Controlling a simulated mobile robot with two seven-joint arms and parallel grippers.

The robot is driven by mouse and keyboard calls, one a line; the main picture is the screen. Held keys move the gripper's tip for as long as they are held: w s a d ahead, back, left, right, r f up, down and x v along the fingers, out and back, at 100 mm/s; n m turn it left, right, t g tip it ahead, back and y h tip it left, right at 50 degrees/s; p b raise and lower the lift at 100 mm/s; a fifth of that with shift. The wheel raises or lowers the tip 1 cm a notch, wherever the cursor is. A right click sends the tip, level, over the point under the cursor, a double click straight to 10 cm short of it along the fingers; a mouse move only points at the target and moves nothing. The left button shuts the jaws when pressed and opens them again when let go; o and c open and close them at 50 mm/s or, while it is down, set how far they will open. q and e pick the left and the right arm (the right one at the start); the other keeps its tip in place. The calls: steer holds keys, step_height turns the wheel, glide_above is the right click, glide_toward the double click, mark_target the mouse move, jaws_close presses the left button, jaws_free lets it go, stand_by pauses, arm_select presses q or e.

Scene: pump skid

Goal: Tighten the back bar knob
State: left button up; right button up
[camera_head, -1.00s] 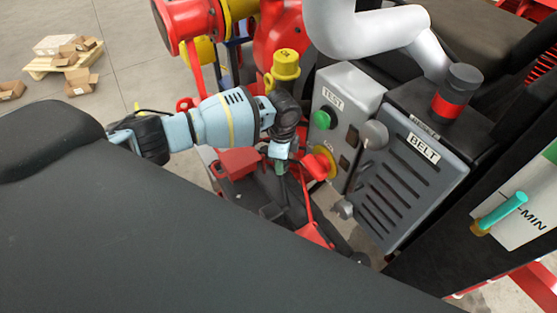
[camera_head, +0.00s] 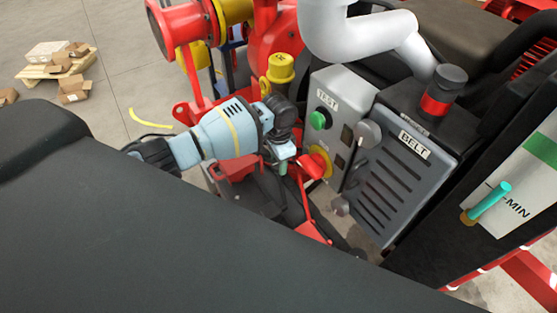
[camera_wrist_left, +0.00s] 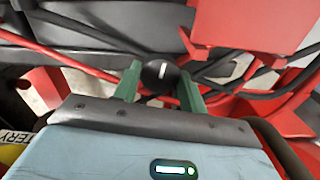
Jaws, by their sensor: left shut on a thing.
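A round black knob with a white mark (camera_wrist_left: 160,74) sits between the green fingers of my left gripper (camera_wrist_left: 160,88) in the left wrist view. The gripper is shut on the knob. In the head view my left gripper (camera_head: 282,168) reaches down beside the grey control box, over the red and black frame. The knob is hidden there behind the gripper and wrist. My right gripper is not in view.
The grey control box (camera_head: 338,110) with a green button (camera_head: 320,120) and a red knob on a yellow plate (camera_head: 318,163) stands close right of the gripper. The belt cover (camera_head: 405,180) is further right. A yellow-capped part (camera_head: 281,68) stands behind the wrist.

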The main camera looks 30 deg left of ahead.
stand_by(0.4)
arm_select(q)
steer(key=o, duration=1)
steer(key=shift+r, duration=3.95)
steer(key=shift+s+f, duration=0.1)
